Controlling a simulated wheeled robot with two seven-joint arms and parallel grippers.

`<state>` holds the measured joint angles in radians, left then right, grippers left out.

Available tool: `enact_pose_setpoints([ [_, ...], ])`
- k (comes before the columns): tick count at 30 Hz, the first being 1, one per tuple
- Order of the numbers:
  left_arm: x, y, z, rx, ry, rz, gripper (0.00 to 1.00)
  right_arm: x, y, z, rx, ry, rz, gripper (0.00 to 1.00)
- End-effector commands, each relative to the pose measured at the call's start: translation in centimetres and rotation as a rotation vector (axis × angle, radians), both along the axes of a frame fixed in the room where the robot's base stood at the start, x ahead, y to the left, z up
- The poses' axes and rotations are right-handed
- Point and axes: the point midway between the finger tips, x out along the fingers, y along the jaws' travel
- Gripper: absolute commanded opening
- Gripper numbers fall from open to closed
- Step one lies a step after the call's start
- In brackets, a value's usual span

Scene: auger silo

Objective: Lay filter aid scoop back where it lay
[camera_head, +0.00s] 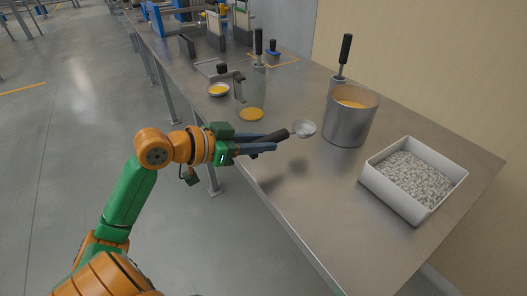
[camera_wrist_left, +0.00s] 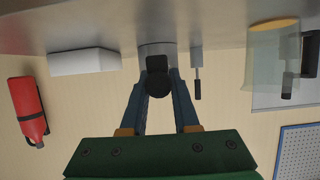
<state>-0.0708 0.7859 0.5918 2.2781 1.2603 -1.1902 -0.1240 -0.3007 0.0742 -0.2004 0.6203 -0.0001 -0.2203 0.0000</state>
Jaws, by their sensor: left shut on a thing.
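My left gripper (camera_head: 262,147) is shut on the dark handle of the filter aid scoop (camera_head: 304,129). It holds the scoop above the bench near its front edge, and a shadow lies on the bench top below. The scoop's small pale bowl points right, toward the steel pot. In the left wrist view the black handle (camera_wrist_left: 158,78) sits between the two fingers of the gripper (camera_wrist_left: 160,85); the scoop's bowl cannot be made out there. My right gripper is not in view.
A white bin of grey granules (camera_head: 372,181) stands right on the steel bench (camera_head: 300,215). A steel pot (camera_head: 350,122) with orange contents stands behind the scoop. The bench front is clear.

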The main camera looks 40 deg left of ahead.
Motion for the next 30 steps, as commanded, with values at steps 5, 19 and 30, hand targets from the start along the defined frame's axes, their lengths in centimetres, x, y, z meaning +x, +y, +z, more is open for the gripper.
enact_pose_setpoints([
  [5, 1.7, 0.2, -2.6, -0.004, 0.001, 0.001, 0.0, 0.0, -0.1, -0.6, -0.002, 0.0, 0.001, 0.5],
  [19, 1.6, 0.3, -5.2, 0.0, -0.001, 0.0, 0.0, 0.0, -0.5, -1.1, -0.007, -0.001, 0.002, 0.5],
  [30, 1.6, 0.3, -5.2, -0.001, -0.001, 0.0, 0.59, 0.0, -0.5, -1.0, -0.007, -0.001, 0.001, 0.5],
])
